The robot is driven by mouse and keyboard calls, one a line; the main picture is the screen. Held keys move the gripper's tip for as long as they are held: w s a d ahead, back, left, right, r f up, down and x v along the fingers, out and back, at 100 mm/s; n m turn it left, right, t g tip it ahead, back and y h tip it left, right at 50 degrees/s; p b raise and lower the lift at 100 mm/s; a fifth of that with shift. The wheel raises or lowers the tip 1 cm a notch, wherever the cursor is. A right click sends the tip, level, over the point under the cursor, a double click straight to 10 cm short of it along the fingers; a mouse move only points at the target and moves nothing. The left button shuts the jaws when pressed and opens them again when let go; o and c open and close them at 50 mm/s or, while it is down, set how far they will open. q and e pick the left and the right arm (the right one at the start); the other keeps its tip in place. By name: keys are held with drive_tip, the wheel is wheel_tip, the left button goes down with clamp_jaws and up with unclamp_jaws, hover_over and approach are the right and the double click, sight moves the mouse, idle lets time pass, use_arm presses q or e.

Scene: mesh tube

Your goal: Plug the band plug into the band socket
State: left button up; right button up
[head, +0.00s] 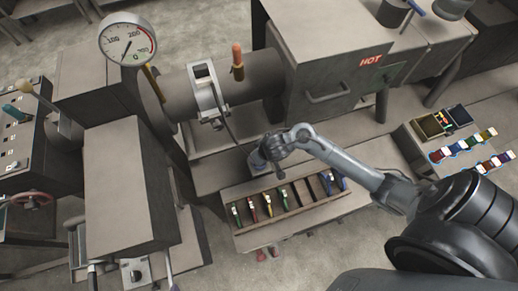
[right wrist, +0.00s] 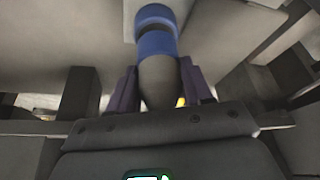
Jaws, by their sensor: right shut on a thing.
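My right gripper (head: 268,163) is over the back edge of a slotted rack (head: 270,219), its fingers small and partly hidden in the head view. In the right wrist view, the gripper (right wrist: 158,82) is shut on a dark rounded body with a blue band (right wrist: 156,42), which I take to be the band plug. A small yellow bit shows beside it. The held piece points away from the gripper toward a pale surface. I cannot pick out the band socket with certainty. My left gripper is not in view.
The rack holds several coloured pieces in its slots. A large pipe (head: 248,80) with a clamp (head: 207,92) runs behind it to a box marked HOT (head: 335,78). A gauge (head: 128,40) stands at upper left. More coloured pieces (head: 463,146) lie at right.

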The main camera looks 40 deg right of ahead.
idle(0.5)
idle(0.5)
drive_tip(key=shift+p, duration=0.5)
drive_tip(key=shift+p, duration=0.3)
idle(0.7)
drive_tip(key=shift+f, duration=0.2)
idle(0.4)
drive_tip(key=shift+f+b, duration=0.45)
drive_tip(key=shift+f, duration=0.05)
drive_tip(key=o, duration=1)
drive_tip(key=shift+o, duration=0.2)
drive_tip(key=shift+r, duration=0.1)
